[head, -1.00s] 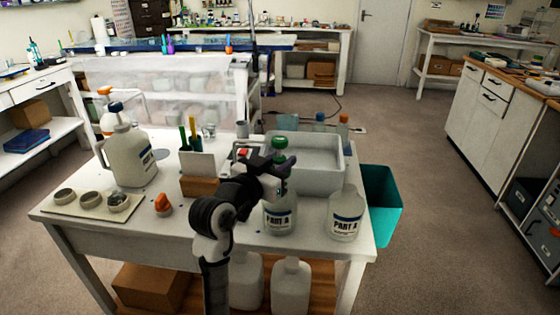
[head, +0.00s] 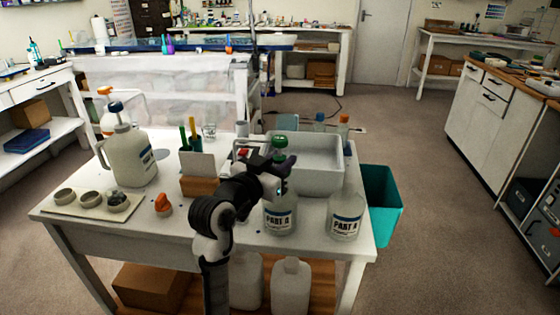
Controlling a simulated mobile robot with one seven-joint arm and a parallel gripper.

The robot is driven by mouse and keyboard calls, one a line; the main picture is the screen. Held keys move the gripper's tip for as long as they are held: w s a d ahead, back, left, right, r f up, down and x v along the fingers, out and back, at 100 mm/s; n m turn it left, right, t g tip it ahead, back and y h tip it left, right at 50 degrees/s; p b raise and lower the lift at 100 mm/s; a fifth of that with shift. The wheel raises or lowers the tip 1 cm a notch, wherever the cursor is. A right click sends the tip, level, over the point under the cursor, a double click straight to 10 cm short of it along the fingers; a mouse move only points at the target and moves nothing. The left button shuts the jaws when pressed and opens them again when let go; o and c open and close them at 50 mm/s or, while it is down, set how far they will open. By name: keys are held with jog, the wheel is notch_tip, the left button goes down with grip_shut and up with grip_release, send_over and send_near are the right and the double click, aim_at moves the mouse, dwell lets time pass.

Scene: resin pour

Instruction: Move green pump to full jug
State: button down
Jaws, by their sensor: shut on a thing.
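The green pump (head: 278,141) shows its green top just above my gripper (head: 284,164), which is shut on it. The lower part of the pump is hidden behind the gripper, except for a hint of green beneath. A clear jug labelled PART A (head: 281,215) stands directly below the gripper at the table's front. I cannot tell whether the pump's tube is inside this jug. A second, similar labelled jug (head: 345,222) stands to its right, with no pump on it. I cannot clearly tell either jug's fill level.
A large jug with a blue-topped pump (head: 130,158) stands at the left, with an orange-topped pump behind. A grey tray (head: 322,182) lies behind the two clear jugs. Small cups on a board (head: 75,209) and an orange object (head: 163,204) are at front left. A teal bin (head: 383,205) stands right.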

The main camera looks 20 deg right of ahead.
jog(key=shift+f, duration=0.2)
dwell(0.4)
jog(key=shift+f+b, duration=0.75)
jog(key=shift+f, duration=0.05)
jog(key=shift+f+b, duration=0.4)
jog(key=shift+f, duration=0.05)
dwell(0.4)
jog(key=c, duration=1.1)
grip_release()
jog(key=shift+o, duration=0.2)
